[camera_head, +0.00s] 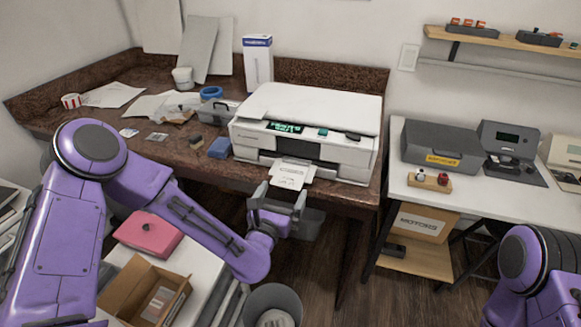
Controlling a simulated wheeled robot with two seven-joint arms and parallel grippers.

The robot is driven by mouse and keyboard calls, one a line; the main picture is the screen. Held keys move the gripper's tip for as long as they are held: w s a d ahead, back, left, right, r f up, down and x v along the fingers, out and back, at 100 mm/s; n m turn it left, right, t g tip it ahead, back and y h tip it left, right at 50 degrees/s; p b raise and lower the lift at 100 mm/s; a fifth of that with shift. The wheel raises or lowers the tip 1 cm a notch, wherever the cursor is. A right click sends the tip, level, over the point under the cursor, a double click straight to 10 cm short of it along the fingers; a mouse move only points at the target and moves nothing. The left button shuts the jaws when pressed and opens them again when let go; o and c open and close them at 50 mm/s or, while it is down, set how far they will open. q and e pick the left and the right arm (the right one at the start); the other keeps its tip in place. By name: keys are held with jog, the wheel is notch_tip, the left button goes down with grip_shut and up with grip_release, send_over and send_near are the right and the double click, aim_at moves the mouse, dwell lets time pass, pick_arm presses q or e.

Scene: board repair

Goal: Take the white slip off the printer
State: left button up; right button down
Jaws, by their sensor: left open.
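The white printer (320,104) stands on the brown desk against the back wall. The white slip (289,175) sticks out from the front of the printer, with small print on it, and hangs toward the desk's front edge. My left gripper (281,193) is open just in front of the slip's lower end, its fingers at either side of that end. I cannot tell whether the fingers touch the slip. My right arm (532,270) shows at the lower right corner; its gripper is out of view.
Below are an open cardboard box (135,290), a pink case (148,234) and a bin (272,302). A white table (450,200) stands at right.

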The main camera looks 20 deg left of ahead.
aim_at(284, 186)
pick_arm(q)
jog(key=w, duration=0.3)
jog(key=shift+w+a+p, duration=0.1)
jog(key=shift+p, duration=0.25)
jog(key=shift+f, duration=0.1)
jog(key=c, duration=0.7)
jog(key=shift+c, duration=0.2)
pick_arm(e)
jog(key=shift+r, duration=0.7)
